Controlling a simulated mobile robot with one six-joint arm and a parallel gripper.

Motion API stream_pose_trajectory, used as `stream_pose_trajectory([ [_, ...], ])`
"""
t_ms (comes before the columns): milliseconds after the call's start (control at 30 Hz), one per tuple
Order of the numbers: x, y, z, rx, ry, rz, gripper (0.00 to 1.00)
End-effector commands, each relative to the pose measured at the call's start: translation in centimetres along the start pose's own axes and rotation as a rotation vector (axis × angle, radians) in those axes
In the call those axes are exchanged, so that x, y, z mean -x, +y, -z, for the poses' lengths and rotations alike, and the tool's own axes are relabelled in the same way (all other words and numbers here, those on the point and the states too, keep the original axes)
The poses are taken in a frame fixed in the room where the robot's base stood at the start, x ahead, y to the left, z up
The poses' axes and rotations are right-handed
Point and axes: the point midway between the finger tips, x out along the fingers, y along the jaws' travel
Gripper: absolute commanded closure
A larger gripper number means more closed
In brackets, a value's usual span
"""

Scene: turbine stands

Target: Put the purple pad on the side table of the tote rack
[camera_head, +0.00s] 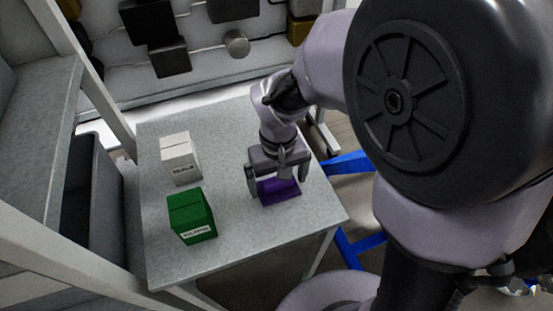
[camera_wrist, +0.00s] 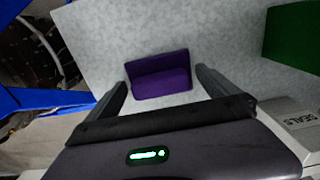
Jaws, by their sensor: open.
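The purple pad (camera_head: 283,194) lies on the grey top of a small table (camera_head: 240,240), near its right side. It looks like a low purple block with two shades showing in the wrist view (camera_wrist: 160,72). My gripper (camera_head: 279,184) is over the pad, pointing down, with its fingers apart. In the wrist view my gripper (camera_wrist: 162,80) has one finger on each side of the pad, with gaps between. Part of the pad is hidden by the gripper in the head view. I cannot tell which rack is the tote rack.
A white box (camera_head: 181,160) and a green box (camera_head: 191,217) stand on the table's left half. A grey shelf unit with a dark bin (camera_head: 88,190) is at the left. Blue legs (camera_head: 348,163) stand right of the table. A panel with dark blocks (camera_head: 170,58) is behind.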

Motion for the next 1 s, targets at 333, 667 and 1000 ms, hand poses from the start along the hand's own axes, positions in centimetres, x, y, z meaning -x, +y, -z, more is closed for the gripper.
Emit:
stream_pose_trajectory([
  [333, 0.8, 0.0, 0.0, 0.0, 0.0, 0.0, 0.0],
  [667, 4.7, 0.0, 0.0, 0.0, 0.001, 0.0, 0.0],
  [1000, 7.2, 0.0, 0.0, -0.001, 0.0, 0.0, 0.0],
])
